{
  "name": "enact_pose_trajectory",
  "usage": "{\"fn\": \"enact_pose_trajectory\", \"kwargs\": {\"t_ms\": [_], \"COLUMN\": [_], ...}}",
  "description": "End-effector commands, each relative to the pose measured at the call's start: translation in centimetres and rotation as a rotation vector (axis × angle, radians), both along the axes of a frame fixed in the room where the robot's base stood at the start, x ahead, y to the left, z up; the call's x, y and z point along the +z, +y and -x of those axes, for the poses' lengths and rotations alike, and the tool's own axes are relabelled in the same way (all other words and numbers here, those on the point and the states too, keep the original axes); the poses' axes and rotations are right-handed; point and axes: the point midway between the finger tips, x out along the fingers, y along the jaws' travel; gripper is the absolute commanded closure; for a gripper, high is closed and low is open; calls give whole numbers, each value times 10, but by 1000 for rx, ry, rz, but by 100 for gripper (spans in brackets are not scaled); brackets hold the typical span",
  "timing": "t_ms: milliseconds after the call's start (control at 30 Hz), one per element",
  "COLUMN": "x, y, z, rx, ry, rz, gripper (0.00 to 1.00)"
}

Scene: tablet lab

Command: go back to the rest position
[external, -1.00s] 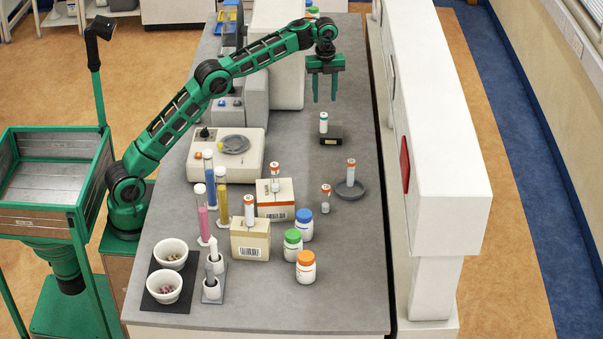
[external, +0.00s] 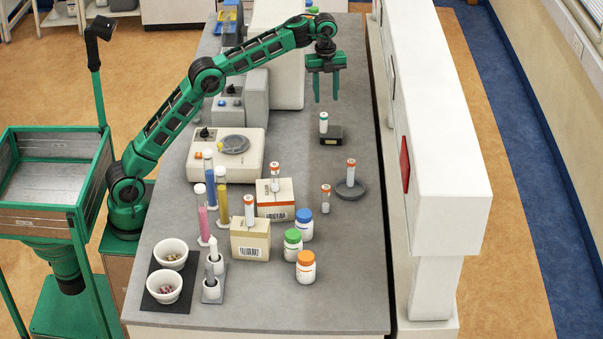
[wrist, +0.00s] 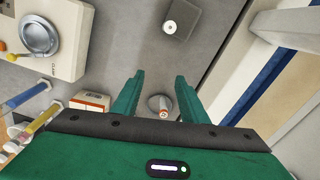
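My gripper (external: 327,88) is raised above the far right part of the grey bench (external: 340,262), with its fingers pointing down. In the wrist view my gripper (wrist: 158,98) has its two green fingers spread apart with nothing held between them. The same black block also shows in the wrist view (wrist: 187,17).
A vial with an orange cap (external: 351,172) stands on a round grey dish (external: 350,190). Boxes with vials, tall cylinders, bottles (external: 306,272) and white bowls (external: 165,285) fill the near bench. A white balance (external: 200,163) stands left. A white partition (external: 440,150) bounds the right side.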

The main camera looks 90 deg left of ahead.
Motion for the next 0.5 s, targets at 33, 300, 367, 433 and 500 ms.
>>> {"fn": "enact_pose_trajectory", "kwargs": {"t_ms": [33, 300, 367, 433, 500], "x": [13, 49, 54, 59, 62], "y": [-30, -160, -188, -218, -246], "z": [3, 39, 52, 70, 89], "rx": [6, 100, 120, 145, 169], "ry": [-10, -55, -63, -73, -82], "rz": [1, 19, 23, 30, 36], "gripper": [60, 60, 60, 60, 60]}}
